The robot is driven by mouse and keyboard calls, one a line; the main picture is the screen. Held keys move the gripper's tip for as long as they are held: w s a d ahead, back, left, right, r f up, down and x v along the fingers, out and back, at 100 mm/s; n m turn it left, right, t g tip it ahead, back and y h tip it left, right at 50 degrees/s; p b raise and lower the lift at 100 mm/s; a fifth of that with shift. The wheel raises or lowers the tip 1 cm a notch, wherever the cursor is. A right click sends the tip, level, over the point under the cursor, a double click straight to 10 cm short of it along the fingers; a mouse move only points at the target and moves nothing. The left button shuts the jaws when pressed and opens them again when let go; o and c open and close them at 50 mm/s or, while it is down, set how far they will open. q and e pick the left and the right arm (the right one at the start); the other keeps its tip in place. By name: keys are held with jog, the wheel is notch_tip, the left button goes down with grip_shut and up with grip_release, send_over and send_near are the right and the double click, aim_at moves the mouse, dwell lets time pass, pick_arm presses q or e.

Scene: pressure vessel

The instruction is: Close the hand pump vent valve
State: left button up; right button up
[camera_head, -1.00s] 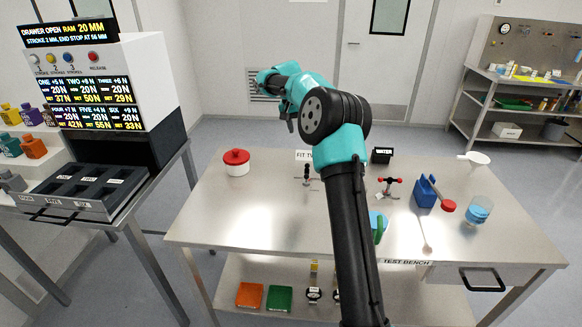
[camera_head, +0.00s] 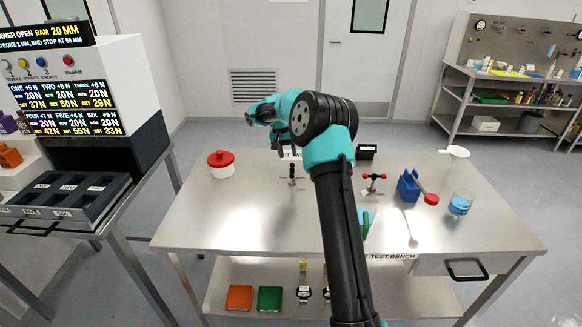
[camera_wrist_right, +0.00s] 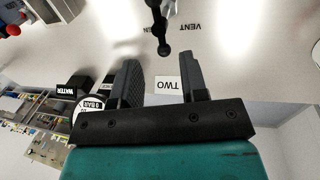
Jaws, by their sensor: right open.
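A black lever with a rounded end (camera_wrist_right: 163,48) stands by the VENT label (camera_wrist_right: 190,27) in the right wrist view. In the head view, a small upright fitting with a black handle (camera_head: 292,172) stands on the bench and looks like the same part. My right gripper (camera_wrist_right: 160,82) is open and empty. Its two fingers point toward the lever, which lies just beyond the tips and apart from them. In the head view, my right wrist hides most of the fingers. The blue block with a red-knobbed lever (camera_head: 409,187) stands further right. My left gripper is not in view.
The steel bench (camera_head: 250,220) holds a red-lidded pot (camera_head: 221,165), a red T-handle fitting (camera_head: 374,181), a beaker (camera_head: 461,203), a funnel (camera_head: 454,156) and a spoon (camera_head: 410,228). The bench's front left is clear.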

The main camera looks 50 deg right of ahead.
aim_at(292, 169)
jog(key=f, duration=0.4)
jog(key=s+d+f, duration=0.1)
jog(key=f, duration=0.1)
jog(key=shift+f, duration=0.35)
jog(key=shift+c, duration=0.3)
grip_shut()
